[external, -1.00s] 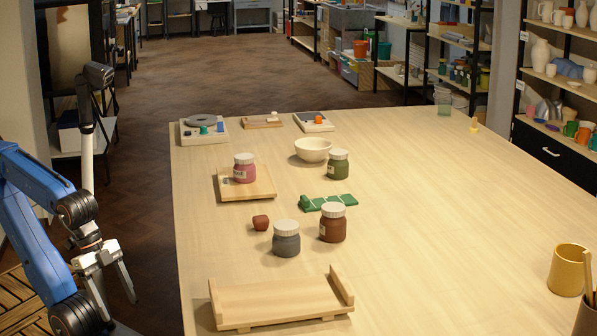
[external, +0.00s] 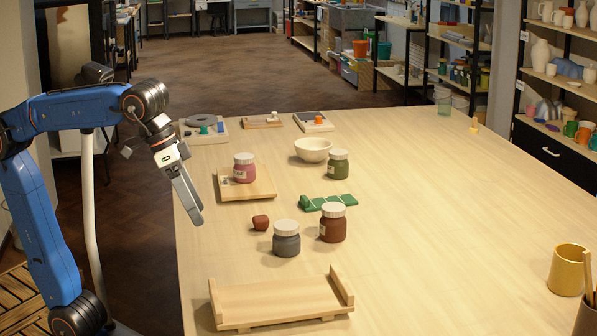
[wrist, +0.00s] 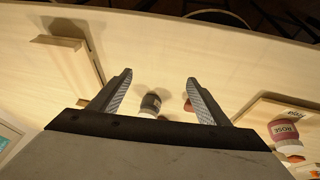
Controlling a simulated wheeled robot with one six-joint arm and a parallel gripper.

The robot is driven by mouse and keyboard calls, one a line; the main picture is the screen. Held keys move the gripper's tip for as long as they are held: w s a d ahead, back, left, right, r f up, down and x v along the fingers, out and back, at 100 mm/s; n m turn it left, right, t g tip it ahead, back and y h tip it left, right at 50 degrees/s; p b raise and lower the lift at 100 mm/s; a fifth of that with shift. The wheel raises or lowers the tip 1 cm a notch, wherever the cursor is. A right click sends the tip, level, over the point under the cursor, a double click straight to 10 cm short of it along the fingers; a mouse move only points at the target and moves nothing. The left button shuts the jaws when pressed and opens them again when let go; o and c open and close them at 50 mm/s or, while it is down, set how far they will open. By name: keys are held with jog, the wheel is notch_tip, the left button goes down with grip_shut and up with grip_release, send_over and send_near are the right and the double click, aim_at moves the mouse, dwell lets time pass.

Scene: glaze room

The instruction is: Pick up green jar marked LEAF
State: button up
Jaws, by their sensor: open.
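The green jar (external: 338,165) with a white lid stands upright on the table, right of the white bowl, in the external view. Its label cannot be read there, and I cannot make the jar out in the wrist view. My gripper (external: 198,218) is over the table's left edge, pointing down, well to the left of the green jar. In the wrist view my gripper (wrist: 158,90) has its two fingers wide apart with nothing held between them.
A pink jar (external: 244,167) stands on a wooden board (external: 262,190). A grey jar (external: 286,240), a brown jar (external: 333,224), a small red-brown piece (external: 261,222) and a green strip (external: 322,202) lie nearer. A bowl (external: 312,149) sits beside the green jar. A wooden tray (external: 270,301) is at the front.

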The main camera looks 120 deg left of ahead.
jog(key=w+a+r+n+y, duration=0.1)
jog(key=w+a+r, duration=0.25)
jog(key=a, duration=0.25)
jog(key=w+a+r+n, duration=0.2)
jog(key=w+a+r, duration=0.15)
jog(key=a, duration=0.25)
jog(key=n+g+y, duration=0.2)
jog(key=n+g, duration=0.3)
jog(key=n, duration=0.3)
send_over(338, 151)
jog(key=d, duration=0.5)
jog(key=x, duration=0.6)
jog(key=w+x, duration=0.1)
jog(key=x, duration=0.3)
jog(key=shift+w+x, duration=0.2)
jog(key=shift+x, duration=3)
jog(key=shift+d, duration=0.15)
jog(key=c, duration=1.3)
